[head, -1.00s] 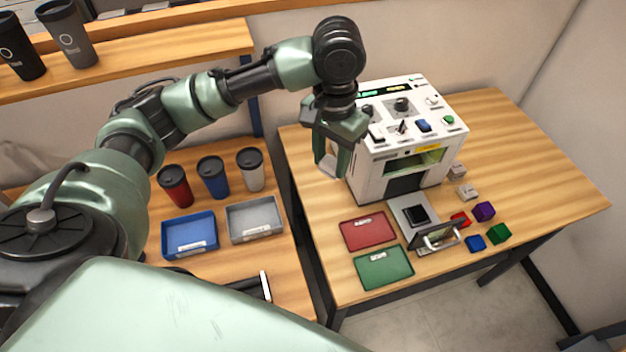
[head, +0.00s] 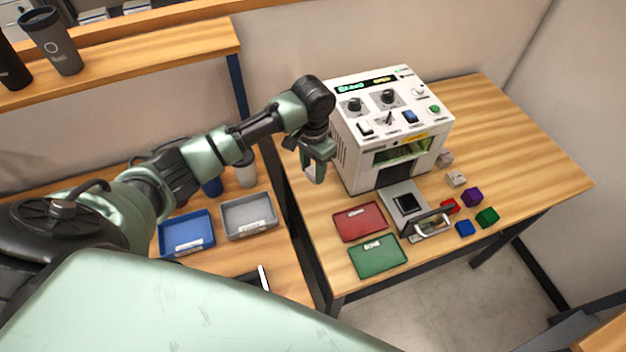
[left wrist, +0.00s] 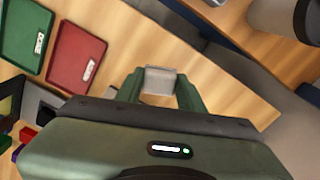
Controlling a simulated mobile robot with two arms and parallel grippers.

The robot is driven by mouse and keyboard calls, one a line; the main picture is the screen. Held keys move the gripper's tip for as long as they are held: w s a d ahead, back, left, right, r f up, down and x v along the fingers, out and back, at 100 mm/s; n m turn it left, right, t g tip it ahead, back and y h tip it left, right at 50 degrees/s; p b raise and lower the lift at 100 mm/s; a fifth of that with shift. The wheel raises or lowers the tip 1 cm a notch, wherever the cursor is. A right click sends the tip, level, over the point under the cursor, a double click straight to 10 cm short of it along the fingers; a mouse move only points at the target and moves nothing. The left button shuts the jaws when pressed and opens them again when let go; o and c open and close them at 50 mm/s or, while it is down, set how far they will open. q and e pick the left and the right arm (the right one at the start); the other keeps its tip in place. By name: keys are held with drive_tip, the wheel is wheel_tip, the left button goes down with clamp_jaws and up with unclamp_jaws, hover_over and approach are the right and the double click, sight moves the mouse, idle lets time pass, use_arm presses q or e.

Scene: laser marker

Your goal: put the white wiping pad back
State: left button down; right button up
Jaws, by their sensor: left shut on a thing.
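My left gripper (head: 316,168) hangs at the left side of the laser marker, above the left end of its table. It is shut on the white wiping pad (head: 313,174), a small pale block between the fingertips. In the left wrist view the pad (left wrist: 160,80) shows between the two green fingers (left wrist: 158,92), with bare wood beyond it. I cannot tell how high the pad is above the table. My right gripper is not in view.
The white laser marker (head: 350,150) stands close right of the gripper. A red tray (head: 360,222) and a green tray (head: 377,258) lie in front. Blue (head: 187,248) and grey (head: 250,230) trays sit on the left table. Coloured cubes (head: 472,197) lie right. A gap separates the tables.

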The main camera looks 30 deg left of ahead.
sight(313, 191)
use_arm(q)
drive_tip(key=shift+f, duration=3.1)
drive_tip(key=shift+f, duration=0.15)
drive_tip(key=c, duration=0.9)
unclamp_jaws()
wheel_tip(313, 191, up, 12)
drive_tip(key=shift+r+b, duration=0.2)
drive_tip(key=shift+b, duration=0.15)
